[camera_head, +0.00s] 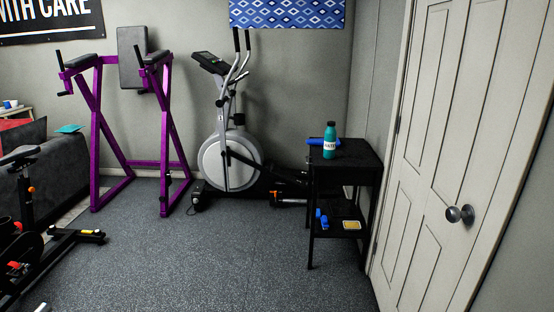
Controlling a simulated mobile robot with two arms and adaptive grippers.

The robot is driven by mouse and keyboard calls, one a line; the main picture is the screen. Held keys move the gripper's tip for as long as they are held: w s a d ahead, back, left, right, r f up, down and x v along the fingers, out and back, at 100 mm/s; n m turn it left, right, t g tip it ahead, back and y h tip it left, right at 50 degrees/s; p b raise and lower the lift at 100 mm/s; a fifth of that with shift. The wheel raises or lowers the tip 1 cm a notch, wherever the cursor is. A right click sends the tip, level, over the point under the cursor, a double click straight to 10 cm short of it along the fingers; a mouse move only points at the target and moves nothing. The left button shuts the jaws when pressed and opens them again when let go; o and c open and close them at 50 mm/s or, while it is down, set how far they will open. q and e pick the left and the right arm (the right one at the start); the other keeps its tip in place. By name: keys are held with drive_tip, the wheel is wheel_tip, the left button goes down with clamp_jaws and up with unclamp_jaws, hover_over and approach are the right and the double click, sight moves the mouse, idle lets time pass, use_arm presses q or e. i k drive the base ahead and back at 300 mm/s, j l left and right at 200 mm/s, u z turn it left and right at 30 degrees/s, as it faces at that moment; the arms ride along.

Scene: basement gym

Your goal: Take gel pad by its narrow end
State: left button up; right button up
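A blue, elongated item (316,141) lies on top of the small black stand (356,153) near the door, partly hidden by a teal bottle (330,143) with a white label. It may be the gel pad, but it is too small to be sure. A flat teal item (69,129) lies on the dark couch at the left. Neither of my grippers shows in the head view.
The stand's lower shelf holds a small blue object (321,219) and a yellow item (351,225). An elliptical trainer (229,160) and a purple frame (163,140) stand behind. An exercise bike (62,241) is at the left. The middle floor is clear. A white door (440,130) is at the right.

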sight(320, 141)
drive_tip(key=i, duration=2)
